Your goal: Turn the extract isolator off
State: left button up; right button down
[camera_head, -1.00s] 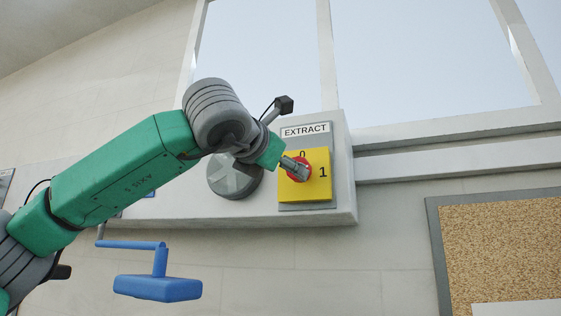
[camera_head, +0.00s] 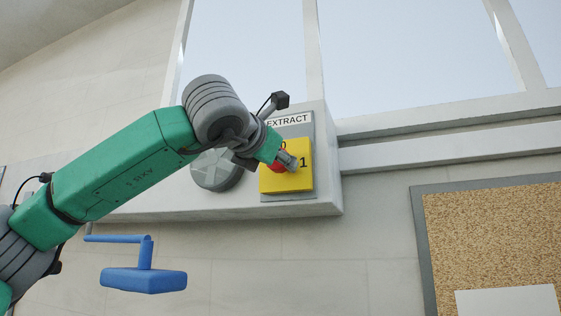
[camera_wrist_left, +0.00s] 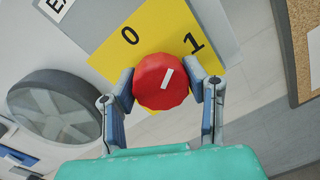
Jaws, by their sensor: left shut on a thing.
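The extract isolator is a yellow plate (camera_head: 299,180) with a red round knob (camera_head: 279,166), under an EXTRACT label (camera_head: 288,120) on a pale wall box. My left gripper (camera_head: 287,160) reaches it from the left. In the left wrist view its two fingers stand on either side of the red knob (camera_wrist_left: 158,98) and are shut on it. The knob's white mark (camera_wrist_left: 167,78) points up and right, nearer the 1 (camera_wrist_left: 193,42) than the 0 (camera_wrist_left: 130,35). In the head view the gripper hides part of the knob. My right gripper is not in view.
A grey round disc (camera_head: 210,172) is on the same box, left of the isolator, partly behind my arm. A blue handle-like part (camera_head: 143,280) hangs below the box. A cork board (camera_head: 500,235) is on the wall at right, and windows are above.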

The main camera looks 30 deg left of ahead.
pick_arm(q)
jog(key=shift+f+n+b, duration=0.15)
jog(key=shift+n+b, duration=0.15)
jog(key=shift+b, duration=0.3)
jog(key=n+b, duration=0.9)
jog(key=b, duration=0.2)
jog(key=shift+n+t, duration=0.3)
jog(key=shift+n, duration=0.1)
jog(key=n+b, duration=0.3)
jog(key=n, duration=0.1)
jog(key=shift+n+y+b, duration=0.3)
jog(key=shift+y+b, duration=0.05)
jog(key=shift+y, duration=0.05)
jog(key=shift+n+b, duration=0.9)
jog(key=shift+n, duration=0.7)
jog(key=o, duration=1.2)
jog(key=shift+c, duration=0.2)
jog(key=shift+s+a, duration=0.15)
jog(key=shift+a, duration=0.1)
